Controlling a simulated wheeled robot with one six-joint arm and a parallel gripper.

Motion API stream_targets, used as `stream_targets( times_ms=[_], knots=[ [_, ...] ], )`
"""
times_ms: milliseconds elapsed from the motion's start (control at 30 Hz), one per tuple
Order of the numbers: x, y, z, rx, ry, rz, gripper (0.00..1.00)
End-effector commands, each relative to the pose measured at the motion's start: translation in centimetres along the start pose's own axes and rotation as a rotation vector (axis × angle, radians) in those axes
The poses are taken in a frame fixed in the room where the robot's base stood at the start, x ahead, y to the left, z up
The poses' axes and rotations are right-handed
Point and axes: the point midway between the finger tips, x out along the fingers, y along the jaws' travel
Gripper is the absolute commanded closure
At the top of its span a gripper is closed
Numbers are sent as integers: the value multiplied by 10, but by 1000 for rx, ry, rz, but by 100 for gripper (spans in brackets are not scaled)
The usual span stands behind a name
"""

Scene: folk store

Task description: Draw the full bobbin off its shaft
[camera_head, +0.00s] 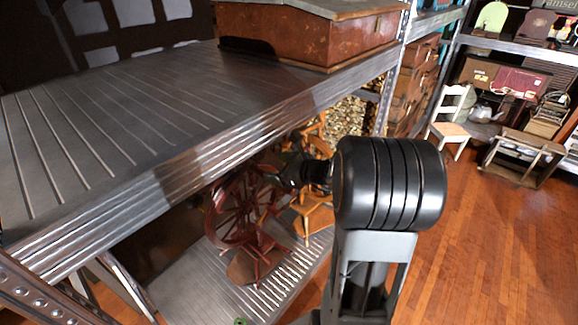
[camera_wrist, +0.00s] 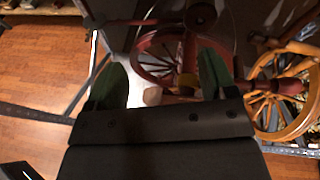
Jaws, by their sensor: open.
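A dark red spinning wheel (camera_head: 237,209) stands on the lower shelf in the head view; its wheel rim also shows in the wrist view (camera_wrist: 140,66). My gripper's green fingers (camera_wrist: 163,80) are apart in the wrist view, with the red wheel beyond them. In the head view my arm hides part of the wheel's right side, and the fingers are hard to see.
A lighter orange wooden spinning wheel (camera_wrist: 290,112) stands close on the right in the wrist view. The metal upper shelf (camera_head: 110,120) overhangs the lower shelf (camera_head: 190,285). A brown chest (camera_head: 300,35) sits on top. The wooden floor at right is open, with a white chair (camera_head: 450,130) beyond.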

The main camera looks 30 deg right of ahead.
Motion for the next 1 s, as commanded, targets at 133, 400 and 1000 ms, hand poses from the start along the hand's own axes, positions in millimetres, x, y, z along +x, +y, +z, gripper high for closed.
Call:
stream_targets(
  times_ms=[133, 400, 1000],
  knots=[
    [-4, -29, -14, 146, -49, -105, 22],
    [9, -42, -18, 200, -73, -145, 22],
    [79, -51, -14, 196, -72, -143, 22]
  ],
)
